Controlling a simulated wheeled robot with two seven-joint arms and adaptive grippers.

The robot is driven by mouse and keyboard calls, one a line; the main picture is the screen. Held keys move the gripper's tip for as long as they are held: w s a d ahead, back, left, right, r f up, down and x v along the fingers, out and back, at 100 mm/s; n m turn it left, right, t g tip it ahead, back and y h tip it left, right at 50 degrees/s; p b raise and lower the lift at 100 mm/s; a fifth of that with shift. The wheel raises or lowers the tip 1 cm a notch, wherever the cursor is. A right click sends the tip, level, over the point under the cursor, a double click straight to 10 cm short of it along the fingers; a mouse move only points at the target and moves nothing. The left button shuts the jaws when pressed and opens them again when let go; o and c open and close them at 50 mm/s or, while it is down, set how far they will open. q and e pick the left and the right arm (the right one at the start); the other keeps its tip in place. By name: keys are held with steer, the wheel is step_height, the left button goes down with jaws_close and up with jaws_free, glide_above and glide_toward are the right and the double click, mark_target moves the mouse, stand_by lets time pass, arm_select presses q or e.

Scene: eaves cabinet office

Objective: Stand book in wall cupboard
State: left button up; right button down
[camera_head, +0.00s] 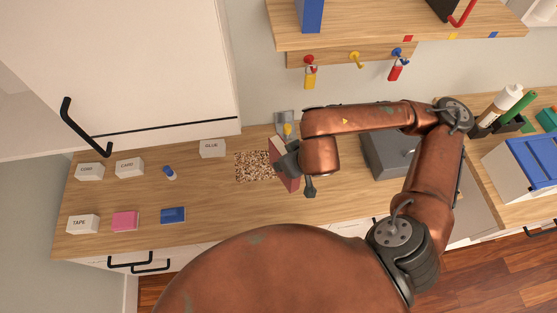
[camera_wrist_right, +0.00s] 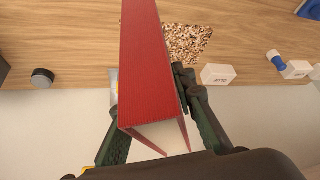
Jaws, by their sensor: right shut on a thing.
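The red book (camera_head: 290,183) is held over the wooden counter beside the speckled mat; it also shows in the right wrist view (camera_wrist_right: 152,65), with its red cover toward the camera and pale pages at the near end. My right gripper (camera_head: 293,165) is shut on the book, with a dark finger on each side of it in the wrist view (camera_wrist_right: 147,85). The arm hides part of the book in the head view. The white wall cupboard (camera_head: 150,60) is at the upper left, with a black handle; its inside is not visible. My left gripper is not in view.
On the counter (camera_head: 215,190) are the speckled mat (camera_head: 254,167), a glue box (camera_head: 212,148), a tape box (camera_head: 83,223), pink (camera_head: 125,221) and blue (camera_head: 173,215) blocks. A wooden shelf (camera_head: 400,28) with hooks is above. A blue-fronted box (camera_head: 530,165) is at the right.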

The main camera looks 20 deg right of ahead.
steer(key=w, duration=0.1)
steer(key=w+f, duration=0.1)
steer(key=shift+w+d+f+b, duration=0.2)
steer(key=shift+w+d+b, duration=0.1)
steer(key=shift+w+d, duration=0.1)
steer(key=shift+s+d+x, duration=0.1)
steer(key=shift+d+x, duration=0.2)
steer(key=shift+x, duration=1.3)
steer(key=shift+s+d+x, duration=0.1)
steer(key=shift+d+x, duration=0.2)
steer(key=shift+x, duration=1.3)
steer(key=shift+d+x, duration=0.3)
steer(key=shift+x, duration=1.3)
steer(key=shift+f, duration=0.25)
steer(key=shift+f+b, duration=0.1)
steer(key=shift+b, duration=0.25)
steer(key=c, duration=1.6)
jaws_free()
